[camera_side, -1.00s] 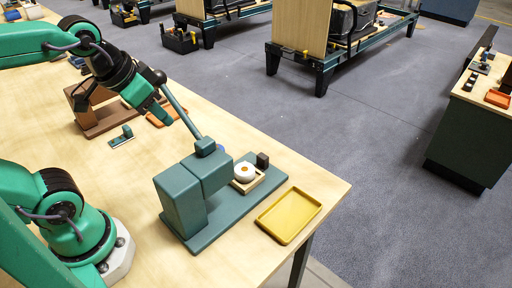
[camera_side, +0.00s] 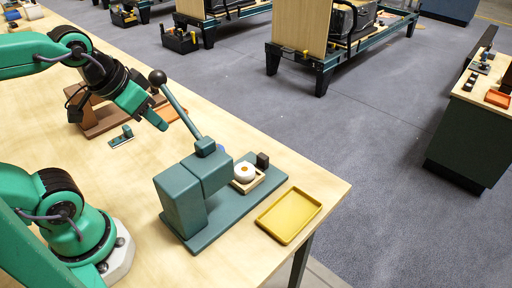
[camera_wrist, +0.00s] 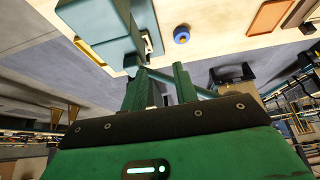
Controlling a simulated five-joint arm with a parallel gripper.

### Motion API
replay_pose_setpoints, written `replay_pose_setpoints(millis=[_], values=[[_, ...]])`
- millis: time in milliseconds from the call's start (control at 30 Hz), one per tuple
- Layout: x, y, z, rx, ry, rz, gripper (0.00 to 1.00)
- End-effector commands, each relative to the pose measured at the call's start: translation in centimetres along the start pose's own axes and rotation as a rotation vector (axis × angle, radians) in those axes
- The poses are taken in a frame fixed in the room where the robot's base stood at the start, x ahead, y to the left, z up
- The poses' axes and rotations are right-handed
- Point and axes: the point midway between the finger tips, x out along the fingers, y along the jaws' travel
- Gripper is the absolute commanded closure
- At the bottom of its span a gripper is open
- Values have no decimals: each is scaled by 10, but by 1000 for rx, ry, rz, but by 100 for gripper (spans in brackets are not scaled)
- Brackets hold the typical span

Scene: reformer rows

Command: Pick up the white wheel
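The white wheel (camera_side: 244,172), with an orange centre, sits on a pale wooden holder (camera_side: 262,179) on the base of a teal press (camera_side: 180,200). The press lever (camera_side: 181,112) leans up to the left and ends in a dark ball knob (camera_side: 157,77). My gripper (camera_side: 162,125) is in the air to the left of the lever, away from the wheel. In the wrist view its two fingers (camera_wrist: 160,80) stand apart with nothing held between them. I cannot make out the white wheel clearly in the wrist view.
A yellow tray (camera_side: 289,216) lies right of the press, near the table edge. A blue round piece (camera_wrist: 181,34) lies beside the press. A brown stand (camera_side: 98,122) and small teal part (camera_side: 122,137) are farther left.

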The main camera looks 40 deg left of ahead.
Motion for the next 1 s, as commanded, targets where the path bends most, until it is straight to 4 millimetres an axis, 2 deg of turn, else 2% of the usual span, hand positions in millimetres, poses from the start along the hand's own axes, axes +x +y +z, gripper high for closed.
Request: replay_pose_setpoints(millis=[433, 467, 667, 1000], values=[[0, 0, 0, 0, 0, 0, 71], [0, 0, 0, 0, 0, 0, 67], [0, 0, 0, 0, 0, 0, 28], [-1, 0, -1, 0, 1, 0, 26]])
